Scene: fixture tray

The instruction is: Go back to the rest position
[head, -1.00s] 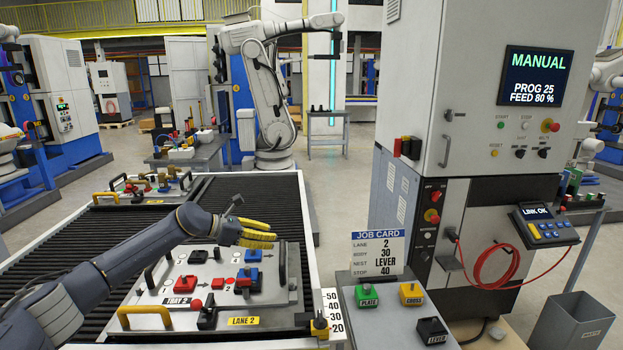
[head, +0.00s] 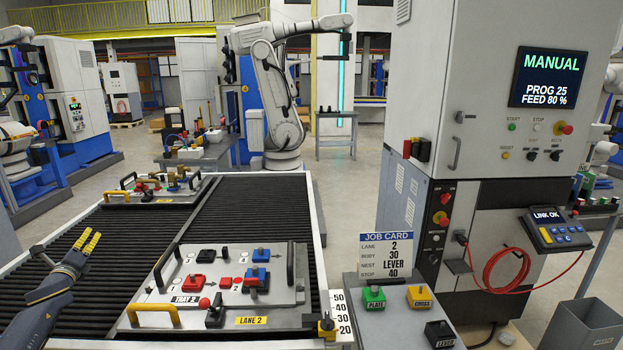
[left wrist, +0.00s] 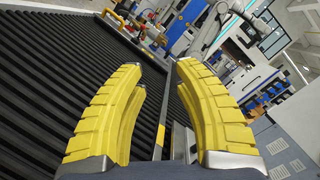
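My left gripper (head: 88,241) is at the far left of the head view, above the dark roller conveyor and left of the fixture tray. Its yellow fingers also show in the left wrist view (left wrist: 160,100), spread apart with nothing between them. The fixture tray (head: 225,322), labelled TRAY 2 and LANE 2, lies on the conveyor with red, blue and black blocks on it. A yellow handle (head: 153,308) is at its front left. My right gripper is not in view.
A second tray (head: 140,199) with yellow handles sits farther back on the conveyor. A job card (head: 386,255) stands at right, beside a stand with green, yellow and black blocks labelled PLATE, CROSS and LEVER. A tall machine cabinet (head: 480,110) reads MANUAL. The conveyor (head: 235,215) behind the near tray is bare.

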